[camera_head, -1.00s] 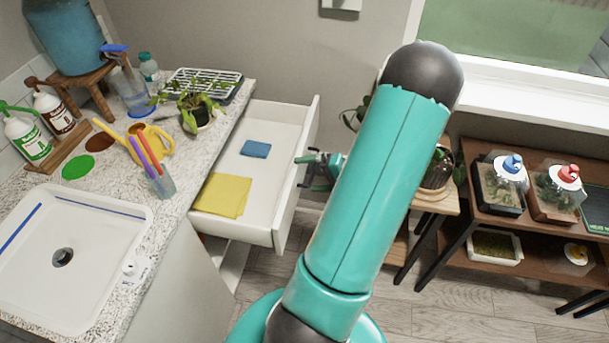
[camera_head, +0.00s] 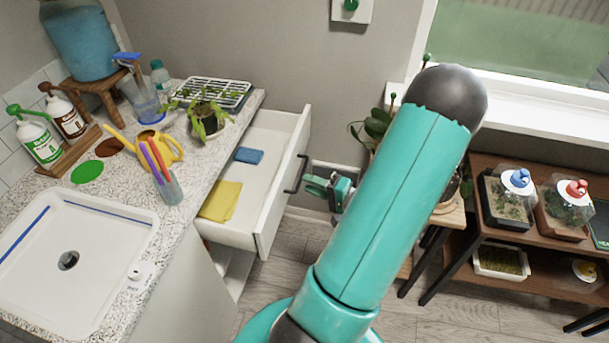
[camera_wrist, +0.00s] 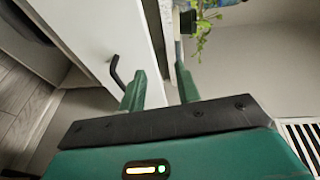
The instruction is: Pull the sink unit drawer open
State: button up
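The sink unit drawer (camera_head: 275,132) stands partly open, out from under the counter, with its white front facing right. Its dark bar handle (camera_head: 296,173) is on that front and also shows in the wrist view (camera_wrist: 117,72). A yellow cloth (camera_head: 220,201) and a blue cloth (camera_head: 249,156) lie inside. My gripper (camera_head: 318,185) is to the right of the handle, apart from it. In the wrist view my gripper (camera_wrist: 160,88) has its two fingers spread with nothing held between them. The handle is outside them, beyond the left finger.
The counter with its sink (camera_head: 110,255) is at left, carrying a yellow watering can (camera_head: 160,150), a cup of pens (camera_head: 168,188) and a potted plant (camera_head: 208,122). A wooden shelf (camera_head: 480,250) with terrariums stands at right. Bare floor shows between.

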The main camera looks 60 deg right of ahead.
aim_at(303, 171)
jog(key=s+d+f+m+g+h, duration=0.25)
jog(key=d+f+m+h, duration=0.2)
jog(key=f+h, duration=0.35)
jog(key=shift+y, duration=0.3)
jog(key=x, duration=1.3)
jog(key=shift+w+a, duration=0.25)
jog(key=shift+w, duration=0.15)
jog(key=shift+c, duration=0.2)
grip_shut()
